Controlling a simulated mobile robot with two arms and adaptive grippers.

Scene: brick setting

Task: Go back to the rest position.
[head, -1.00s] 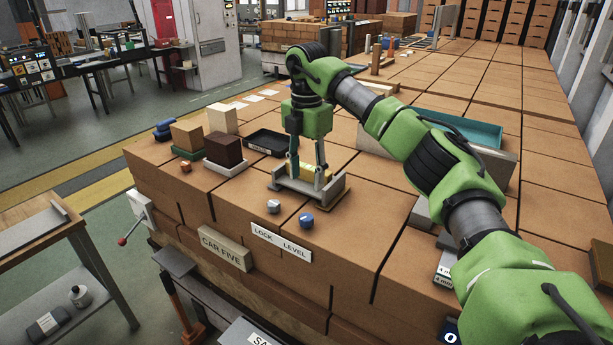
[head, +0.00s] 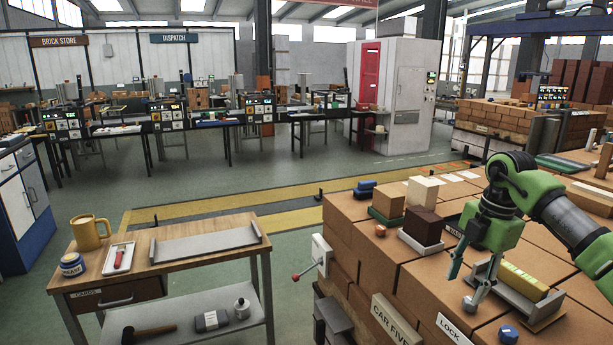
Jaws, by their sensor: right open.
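My right gripper (head: 461,284) hangs at the right of the head view, low over the brick stack (head: 350,238), with its fingers apart. It is just left of a grey metal holder (head: 497,287) with a yellow block (head: 523,281) in it. I see nothing between the fingers. A small grey knob (head: 470,304) is right by one fingertip; I cannot tell whether they touch. My left gripper is not in view.
On the stack are a dark brown block (head: 423,226), a tan block (head: 390,202), a cream block (head: 423,189) and a blue knob (head: 508,333). A wooden bench (head: 190,270) with a mug (head: 89,232) stands left. Green floor (head: 300,290) lies between.

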